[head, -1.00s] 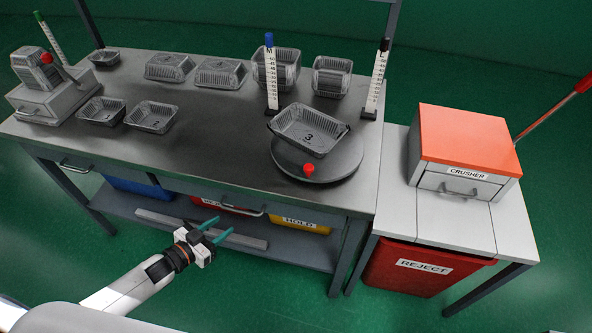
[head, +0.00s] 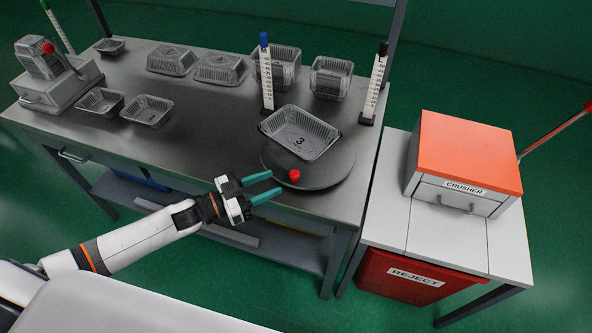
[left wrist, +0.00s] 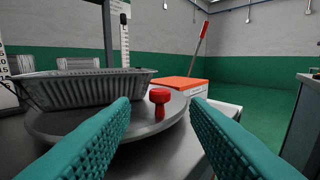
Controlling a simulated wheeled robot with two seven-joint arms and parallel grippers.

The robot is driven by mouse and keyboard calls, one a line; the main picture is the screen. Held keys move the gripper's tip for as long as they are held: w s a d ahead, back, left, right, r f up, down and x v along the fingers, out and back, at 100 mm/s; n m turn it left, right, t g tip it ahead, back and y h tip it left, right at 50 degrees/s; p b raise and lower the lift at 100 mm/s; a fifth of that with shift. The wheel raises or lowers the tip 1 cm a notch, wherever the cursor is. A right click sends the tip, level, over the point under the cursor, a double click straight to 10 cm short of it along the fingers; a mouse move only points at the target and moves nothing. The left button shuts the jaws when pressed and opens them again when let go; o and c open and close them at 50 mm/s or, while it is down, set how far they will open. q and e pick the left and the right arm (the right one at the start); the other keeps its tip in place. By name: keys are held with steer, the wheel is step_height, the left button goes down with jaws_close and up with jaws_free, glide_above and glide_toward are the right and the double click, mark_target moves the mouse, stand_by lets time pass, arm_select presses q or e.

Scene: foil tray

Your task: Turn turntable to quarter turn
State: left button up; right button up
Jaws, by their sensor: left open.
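The turntable (head: 328,178) is a dark round disc near the front right of the bench. A red knob (head: 294,175) stands up near its front edge, and a foil tray marked 3 (head: 300,134) sits on it. My left gripper (head: 262,186) is open, with its teal fingers just left of the knob and pointing toward it. In the left wrist view the red knob (left wrist: 159,102) stands between the two open fingers, beyond their tips, and the foil tray (left wrist: 85,88) is behind at the left. My right gripper is not in view.
Gauge posts, blue-topped (head: 266,75) and black-topped (head: 374,85), stand behind the turntable. Several foil trays lie farther left and back. A crusher (head: 463,160) and a red reject bin (head: 405,275) are at the right.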

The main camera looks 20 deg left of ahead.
mark_target(294, 173)
arm_select(q)
steer(key=x, duration=0.7)
steer(key=shift+w+d+p, duration=0.2)
steer(key=shift+p, duration=0.2)
jaws_close()
